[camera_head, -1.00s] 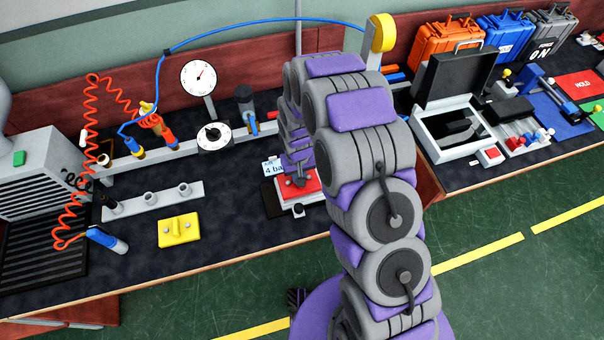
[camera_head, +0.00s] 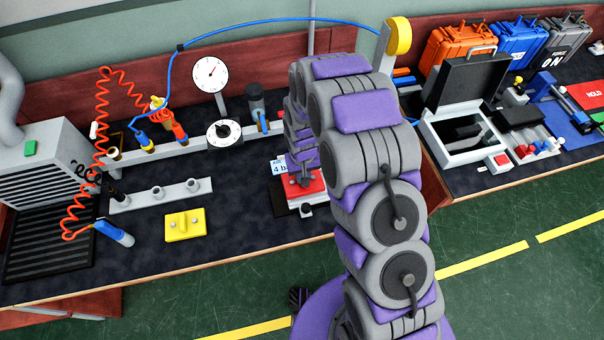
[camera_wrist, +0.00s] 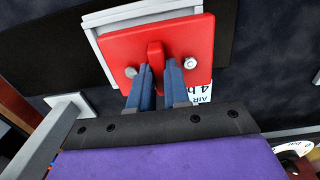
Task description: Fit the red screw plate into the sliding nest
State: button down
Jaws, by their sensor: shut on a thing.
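The red screw plate (camera_wrist: 190,40) has two silver screws and a raised red grip. In the wrist view my gripper (camera_wrist: 157,68) is shut on that grip, one blue finger on each side. The pale nest (camera_wrist: 108,20) lies under the plate, with its rim showing along the plate's far and left sides. In the head view the red plate (camera_head: 317,186) sits over the nest (camera_head: 294,205), partly hidden by my gripper (camera_head: 304,180). I cannot tell whether the plate is fully seated or slightly above the nest.
A label card (camera_head: 278,168) stands just behind the nest. A yellow two-screw plate (camera_head: 185,226) lies to the left, near a rail with pegs (camera_head: 160,197). A dial gauge (camera_head: 210,74) stands behind. An open grey case (camera_head: 462,137) is to the right. The dark bench front is clear.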

aim_at(312, 181)
jog(key=shift+d+r, duration=0.1)
jog(key=shift+d, duration=0.95)
jog(key=shift+d, duration=0.45)
jog(key=shift+a+f, duration=0.35)
jog(key=shift+f, duration=0.05)
jog(key=shift+d+f, duration=0.1)
jog(key=shift+f, duration=0.1)
jog(key=shift+d+r+p, duration=0.15)
jog(key=shift+r+p, duration=0.15)
jog(key=shift+r, duration=0.05)
jog(key=shift+a+p, duration=0.4)
jog(key=shift+a, duration=0.1)
dwell(1.2)
